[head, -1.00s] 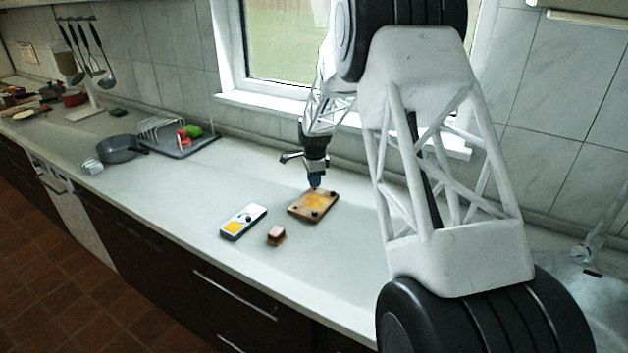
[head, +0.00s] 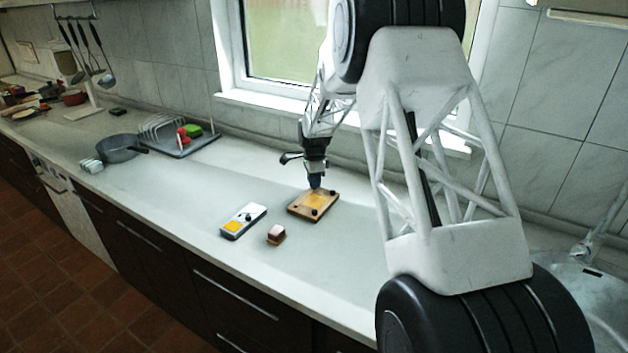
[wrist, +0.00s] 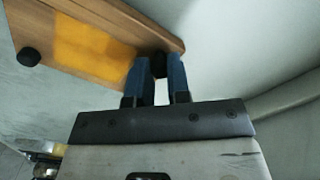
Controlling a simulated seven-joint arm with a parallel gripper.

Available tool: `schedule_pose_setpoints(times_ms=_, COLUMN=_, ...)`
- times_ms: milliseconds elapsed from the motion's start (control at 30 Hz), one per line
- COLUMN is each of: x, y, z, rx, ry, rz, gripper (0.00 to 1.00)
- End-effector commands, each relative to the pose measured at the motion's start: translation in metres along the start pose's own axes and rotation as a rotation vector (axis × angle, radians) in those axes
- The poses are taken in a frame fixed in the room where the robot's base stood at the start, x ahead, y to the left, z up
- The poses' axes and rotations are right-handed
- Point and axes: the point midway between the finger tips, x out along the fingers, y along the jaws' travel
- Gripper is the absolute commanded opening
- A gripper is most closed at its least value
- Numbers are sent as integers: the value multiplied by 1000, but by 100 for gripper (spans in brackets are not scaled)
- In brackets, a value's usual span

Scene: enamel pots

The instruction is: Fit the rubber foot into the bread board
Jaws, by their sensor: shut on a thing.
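The bread board (head: 306,208) is a small wooden slab with an orange patch, lying on the counter. Dark feet show near its corners, one of them (head: 314,211) at the front. In the wrist view the board (wrist: 120,22) fills the upper left, with one black foot (wrist: 30,57) at its left. My gripper (head: 315,187) points down at the board's back left corner. In the wrist view its blue fingers (wrist: 160,72) are shut on a black rubber foot (wrist: 159,62) at the board's corner. The fingers partly hide it, and I cannot tell whether it is seated.
A white tray (head: 231,234) with an orange patch and a small dark piece lies left of the board. A small pinkish-brown block (head: 276,233) stands in front. A dish rack (head: 165,128) and a grey pan (head: 117,148) are farther left. The counter between is clear.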

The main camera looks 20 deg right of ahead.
Motion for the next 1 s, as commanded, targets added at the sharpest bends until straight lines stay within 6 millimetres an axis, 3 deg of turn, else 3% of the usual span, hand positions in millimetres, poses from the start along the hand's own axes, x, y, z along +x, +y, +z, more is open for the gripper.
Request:
schedule_pose_setpoints(times_ms=967, x=12, y=0, z=0, rx=0, ry=0, rz=0, gripper=0)
schedule_pose_setpoints(times_ms=1000, x=12, y=0, z=0, rx=0, ry=0, rz=0, gripper=23)
